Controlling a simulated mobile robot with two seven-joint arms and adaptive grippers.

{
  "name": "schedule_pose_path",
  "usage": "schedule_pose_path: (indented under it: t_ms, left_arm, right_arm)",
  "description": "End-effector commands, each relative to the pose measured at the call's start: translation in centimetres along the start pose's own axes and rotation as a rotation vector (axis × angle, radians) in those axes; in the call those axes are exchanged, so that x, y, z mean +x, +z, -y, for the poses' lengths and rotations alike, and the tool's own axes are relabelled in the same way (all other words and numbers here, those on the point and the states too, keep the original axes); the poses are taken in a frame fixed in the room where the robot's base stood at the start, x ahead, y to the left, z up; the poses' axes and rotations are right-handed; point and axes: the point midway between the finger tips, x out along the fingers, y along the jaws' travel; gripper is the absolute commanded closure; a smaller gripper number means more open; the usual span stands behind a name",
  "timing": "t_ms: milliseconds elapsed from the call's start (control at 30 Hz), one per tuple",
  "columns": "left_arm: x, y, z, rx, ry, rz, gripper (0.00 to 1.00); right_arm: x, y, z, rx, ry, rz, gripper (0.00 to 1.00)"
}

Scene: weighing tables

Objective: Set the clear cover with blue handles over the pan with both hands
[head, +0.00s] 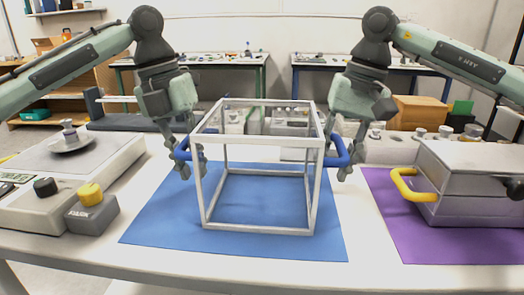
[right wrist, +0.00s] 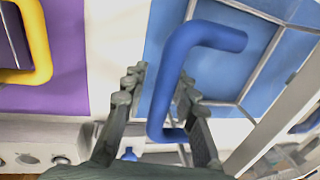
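The clear cover (head: 258,228), a see-through box with a pale frame, stands upright on the blue mat (head: 160,232). Its blue handles stick out left (head: 184,154) and right (head: 340,153). My left gripper (head: 184,168) is at the left handle; its finger gap is unclear. My right gripper (head: 343,165) is at the right handle. In the right wrist view, the fingers of my right gripper (right wrist: 160,92) are apart, with the blue handle (right wrist: 170,75) between them and a gap on the left finger's side. The pan (head: 72,146), with a metal weight on it, is on the balance at left.
The balance (head: 105,155) has a dark knob and a box with a yellow knob (head: 90,194) at its front. A grey metal box (head: 475,175) with a yellow handle stands on the purple mat (head: 420,240) at right. Several small weights stand behind it.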

Motion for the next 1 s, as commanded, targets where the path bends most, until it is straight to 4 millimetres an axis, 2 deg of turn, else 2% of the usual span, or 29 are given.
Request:
schedule_pose_path:
  t_ms: [333,467,567,1000]
  left_arm:
    - [0.34,-0.01,-0.01,0.000,0.000,0.001,0.83]
    - [0.33,0.00,-0.01,0.000,0.000,0.001,0.99]
    - [0.32,0.00,-0.02,0.000,0.000,0.001,1.00]
    - [0.27,0.02,-0.05,-0.001,0.001,0.001,1.00]
  right_arm:
    - [0.34,0.01,-0.01,0.000,-0.001,0.000,0.72]
    - [0.33,0.00,-0.01,0.000,-0.001,0.000,0.88]
    - [0.32,0.00,-0.01,0.000,-0.001,0.000,1.00]
    - [0.28,-0.01,-0.02,0.001,-0.001,-0.001,1.00]
